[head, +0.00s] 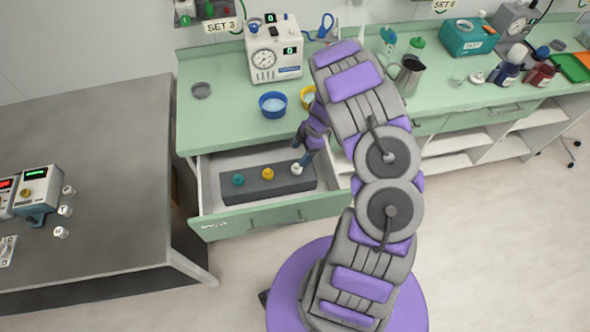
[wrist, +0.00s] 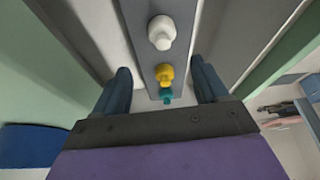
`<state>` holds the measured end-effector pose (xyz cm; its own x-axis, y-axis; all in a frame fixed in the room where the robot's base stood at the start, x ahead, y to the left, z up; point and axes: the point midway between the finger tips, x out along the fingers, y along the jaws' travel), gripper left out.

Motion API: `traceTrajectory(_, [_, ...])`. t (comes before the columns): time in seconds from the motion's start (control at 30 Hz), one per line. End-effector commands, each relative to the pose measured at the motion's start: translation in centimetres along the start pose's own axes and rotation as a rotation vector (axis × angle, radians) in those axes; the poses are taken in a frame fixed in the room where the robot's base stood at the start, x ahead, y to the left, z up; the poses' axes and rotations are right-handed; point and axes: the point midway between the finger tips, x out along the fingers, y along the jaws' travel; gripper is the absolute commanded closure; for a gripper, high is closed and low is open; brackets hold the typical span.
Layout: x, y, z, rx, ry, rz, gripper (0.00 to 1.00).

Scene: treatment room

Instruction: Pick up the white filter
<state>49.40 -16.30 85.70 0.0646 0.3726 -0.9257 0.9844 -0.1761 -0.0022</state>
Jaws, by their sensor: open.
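The white filter (head: 297,168) sits at the right end of a dark grey holder (head: 215,194) inside an open drawer. It also shows in the wrist view (wrist: 161,31), at the top, past my fingertips. A yellow filter (head: 267,173) and a teal filter (head: 238,180) sit in the same holder, in a row to its left. My gripper (head: 306,152) is open and empty, close to the white filter at the drawer's right side. In the wrist view its two blue fingers (wrist: 163,80) stand apart, with the yellow and teal filters seen between them.
The open drawer (head: 205,182) juts from under a green counter (head: 222,115). A blue bowl (head: 272,112), a yellow bowl (head: 305,104) and a white gauge machine (head: 285,60) stand on the counter above. A grey table (head: 100,130) is to the left.

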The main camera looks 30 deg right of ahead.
Motion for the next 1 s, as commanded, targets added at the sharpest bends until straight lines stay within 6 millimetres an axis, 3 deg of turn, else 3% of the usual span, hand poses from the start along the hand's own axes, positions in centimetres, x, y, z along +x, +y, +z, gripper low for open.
traceTrajectory(0.1, [1.9, 0.0, 0.2, 0.001, 0.005, -0.001, 0.27])
traceTrajectory(0.47, [4.0, -0.3, 0.4, 0.002, 0.003, -0.001, 0.27])
traceTrajectory(0.7, [7.5, -0.8, 0.5, -0.001, 0.0, -0.002, 0.27])
traceTrajectory(1.0, [7.9, -0.7, 0.8, 0.001, 0.002, 0.002, 0.28])
